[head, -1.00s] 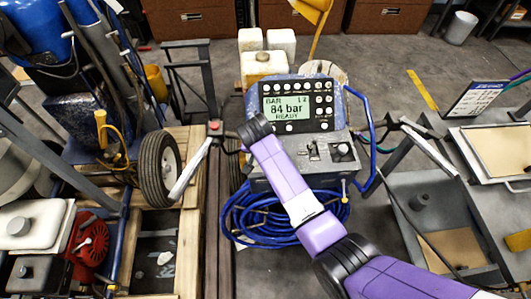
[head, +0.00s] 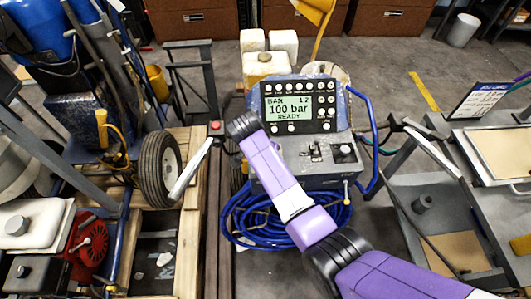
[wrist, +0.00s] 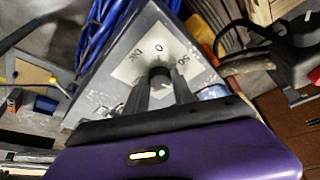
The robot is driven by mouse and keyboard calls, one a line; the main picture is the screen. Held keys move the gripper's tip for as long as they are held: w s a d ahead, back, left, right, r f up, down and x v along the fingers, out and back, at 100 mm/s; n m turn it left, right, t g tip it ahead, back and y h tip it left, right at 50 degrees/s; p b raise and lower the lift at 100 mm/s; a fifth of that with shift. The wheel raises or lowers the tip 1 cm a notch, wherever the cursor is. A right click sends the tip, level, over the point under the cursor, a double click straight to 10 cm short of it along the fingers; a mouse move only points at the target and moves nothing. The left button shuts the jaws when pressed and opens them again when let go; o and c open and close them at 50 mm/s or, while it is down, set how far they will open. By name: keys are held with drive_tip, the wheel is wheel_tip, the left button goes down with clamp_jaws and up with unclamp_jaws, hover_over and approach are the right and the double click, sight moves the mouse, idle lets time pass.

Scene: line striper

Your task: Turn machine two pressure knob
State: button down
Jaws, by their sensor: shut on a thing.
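The blue-grey machine (head: 300,165) stands in the middle of the head view, its display (head: 289,108) reading "100 bar" and "READY". In the wrist view, a dark round pressure knob (wrist: 160,73) stands on a pale dial plate (wrist: 152,52) with printed marks on the machine's grey panel. My gripper (wrist: 161,86) is shut on the knob, one finger on each side. In the head view my purple arm reaches up to the machine's left side; the fingers and this knob are hidden there behind my black wrist.
A coiled blue hose (head: 285,222) lies below the machine. A wheel (head: 159,168) and a wooden pallet (head: 188,225) stand close on the left. A grey cart (head: 430,215) is on the right. Bare floor shows behind the machine on the right.

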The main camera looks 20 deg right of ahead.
drive_tip(key=c, duration=1.1)
unclamp_jaws()
drive_tip(key=shift+o, duration=0.2)
drive_tip(key=v, duration=0.7)
drive_tip(key=shift+r, duration=0.35)
drive_tip(key=shift+a, duration=0.15)
